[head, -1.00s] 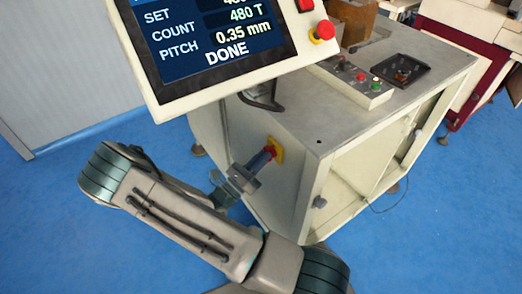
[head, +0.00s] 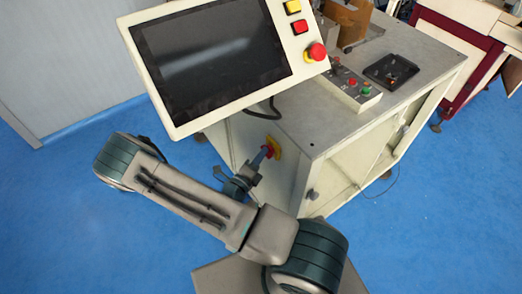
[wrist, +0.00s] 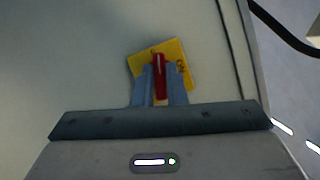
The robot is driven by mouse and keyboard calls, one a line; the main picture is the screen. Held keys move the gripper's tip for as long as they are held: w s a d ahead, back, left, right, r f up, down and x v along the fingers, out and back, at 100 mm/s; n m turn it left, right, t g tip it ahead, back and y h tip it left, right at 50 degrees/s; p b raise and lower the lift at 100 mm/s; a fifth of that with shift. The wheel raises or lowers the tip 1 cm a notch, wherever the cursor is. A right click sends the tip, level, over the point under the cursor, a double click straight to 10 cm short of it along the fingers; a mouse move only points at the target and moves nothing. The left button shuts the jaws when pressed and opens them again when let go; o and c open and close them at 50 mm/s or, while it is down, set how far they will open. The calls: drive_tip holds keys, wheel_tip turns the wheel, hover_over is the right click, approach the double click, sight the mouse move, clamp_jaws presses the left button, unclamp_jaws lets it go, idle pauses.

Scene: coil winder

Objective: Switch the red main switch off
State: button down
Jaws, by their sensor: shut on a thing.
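The red main switch (wrist: 158,78) sits on a yellow square plate (wrist: 179,55) on the side panel of the machine cabinet. In the head view the yellow plate (head: 276,146) shows on the cabinet's left side, below the screen. My gripper (wrist: 159,85) is shut on the red switch handle, one finger on each side of it. In the wrist view the handle looks close to upright, while the plate looks slightly tilted. In the head view my gripper (head: 263,157) reaches the switch from the lower left. The screen (head: 211,56) on the control panel is dark.
The tilted control panel carries a red mushroom button (head: 316,51) and yellow and red buttons. The cabinet (head: 330,120) top holds a small button box (head: 349,92) and a black tray (head: 392,71). Blue floor is clear at the left and lower right.

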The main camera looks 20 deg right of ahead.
drive_tip(key=shift+n+y+p, duration=0.6)
drive_tip(key=shift+n+p, duration=0.35)
drive_tip(key=shift+n, duration=0.45)
drive_tip(key=shift+g, duration=0.3)
drive_tip(key=c, duration=1.5)
unclamp_jaws()
drive_tip(key=shift+o, duration=0.2)
drive_tip(key=b+v, duration=0.3)
drive_tip(key=v, duration=1)
drive_tip(key=shift+s+a, duration=0.3)
